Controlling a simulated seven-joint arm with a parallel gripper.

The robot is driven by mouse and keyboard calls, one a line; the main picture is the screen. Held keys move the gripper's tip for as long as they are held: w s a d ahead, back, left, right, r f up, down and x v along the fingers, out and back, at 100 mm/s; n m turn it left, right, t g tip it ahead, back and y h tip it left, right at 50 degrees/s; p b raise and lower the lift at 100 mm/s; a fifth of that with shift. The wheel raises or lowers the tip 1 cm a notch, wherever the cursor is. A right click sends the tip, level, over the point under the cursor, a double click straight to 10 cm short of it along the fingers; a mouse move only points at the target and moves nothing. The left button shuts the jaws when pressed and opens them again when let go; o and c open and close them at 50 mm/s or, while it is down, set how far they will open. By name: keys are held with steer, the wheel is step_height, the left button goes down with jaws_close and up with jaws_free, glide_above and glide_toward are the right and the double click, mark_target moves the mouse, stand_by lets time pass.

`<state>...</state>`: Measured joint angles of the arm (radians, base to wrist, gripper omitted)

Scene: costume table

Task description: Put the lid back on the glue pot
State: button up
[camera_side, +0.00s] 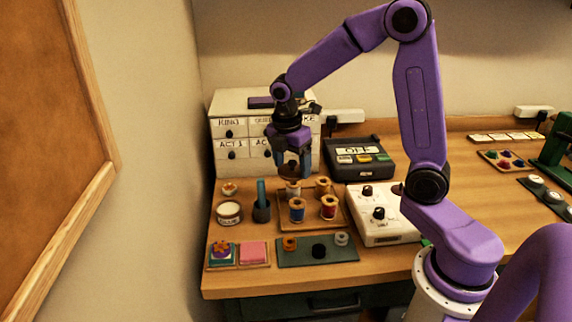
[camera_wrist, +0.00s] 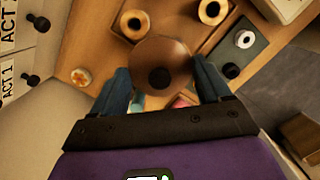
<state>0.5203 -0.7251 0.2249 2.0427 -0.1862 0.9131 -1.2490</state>
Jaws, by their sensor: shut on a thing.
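In the side view, the glue pot (camera_side: 229,213) is a short round pot with a pale top and a label, standing open on the left of the table. My gripper (camera_side: 291,169) is above the spool tray, to the right of the pot and higher than it. In the wrist view, my gripper (camera_wrist: 163,84) has its two fingers on either side of a round brown lid (camera_wrist: 160,52) with a dark knob, and is shut on it. The lid (camera_side: 289,176) shows only partly below the fingers in the side view. I cannot make out the pot in the wrist view.
A spool tray (camera_side: 313,216) with several thread spools lies under my gripper. A blue-handled tool in a dark holder (camera_side: 261,209) stands between pot and tray. A green mat (camera_side: 300,259) and a pink pad (camera_side: 254,252) lie in front. Labelled drawers (camera_side: 230,142) stand behind.

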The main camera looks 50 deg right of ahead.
mark_target(293, 161)
step_height(293, 161, up, 5)
steer(key=shift+f, duration=0.1)
steer(key=w+a+n+t, duration=0.1)
steer(key=w+a+n, duration=0.5)
steer(key=w+a, duration=0.6)
steer(key=shift+f, duration=6.9)
steer(key=shift+f, duration=0.15)
steer(key=o, duration=1)
